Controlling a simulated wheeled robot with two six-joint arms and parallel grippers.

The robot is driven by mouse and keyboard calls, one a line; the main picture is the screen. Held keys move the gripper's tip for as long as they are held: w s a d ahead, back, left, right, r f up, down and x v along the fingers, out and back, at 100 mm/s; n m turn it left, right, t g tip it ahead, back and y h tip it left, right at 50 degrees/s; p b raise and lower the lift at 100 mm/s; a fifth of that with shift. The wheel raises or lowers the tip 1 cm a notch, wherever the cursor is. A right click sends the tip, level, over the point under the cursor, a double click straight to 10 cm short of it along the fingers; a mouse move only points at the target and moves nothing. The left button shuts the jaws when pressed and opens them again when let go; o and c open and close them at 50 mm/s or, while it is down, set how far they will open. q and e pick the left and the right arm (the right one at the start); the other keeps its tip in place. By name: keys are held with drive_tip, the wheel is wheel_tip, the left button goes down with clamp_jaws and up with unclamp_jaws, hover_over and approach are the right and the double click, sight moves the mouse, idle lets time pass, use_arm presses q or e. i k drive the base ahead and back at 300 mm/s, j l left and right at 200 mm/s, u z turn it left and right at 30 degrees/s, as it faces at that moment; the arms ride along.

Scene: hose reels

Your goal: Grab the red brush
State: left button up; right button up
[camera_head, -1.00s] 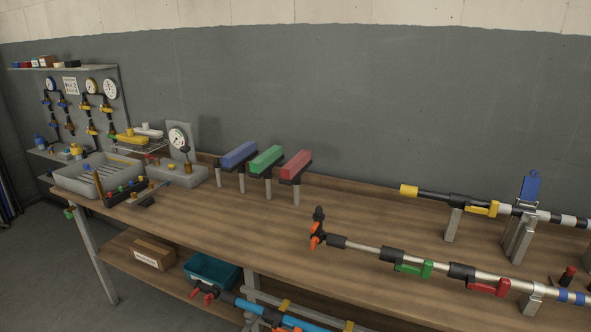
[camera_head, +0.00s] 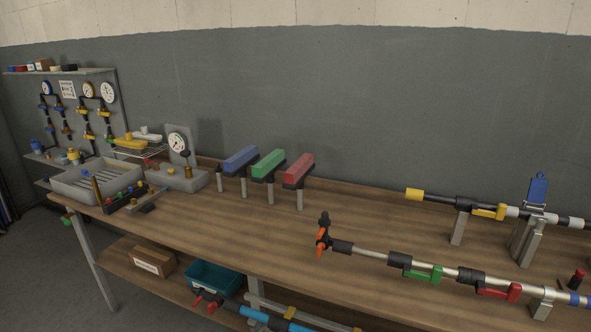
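The red brush (camera_head: 299,168) is a red block with a dark part beneath it, resting on a grey post at the back of the wooden bench. It is the rightmost of three similar pieces. A green one (camera_head: 267,165) and a blue one (camera_head: 240,159) stand on posts to its left. Nothing blocks the red brush in this view. Neither of my grippers is in view, so I cannot see where they are relative to the brush.
On the bench (camera_head: 255,228), a long pipe assembly (camera_head: 370,253) with an orange-tipped end lies at the right. Another pipe (camera_head: 434,195) lies behind it. A grey tray (camera_head: 72,193) and gauges (camera_head: 177,143) stand left. The bench just before the brush is clear.

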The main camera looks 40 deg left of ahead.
sight(294, 177)
drive_tip(key=i+j+z, duration=0.1)
drive_tip(key=j, duration=2.7)
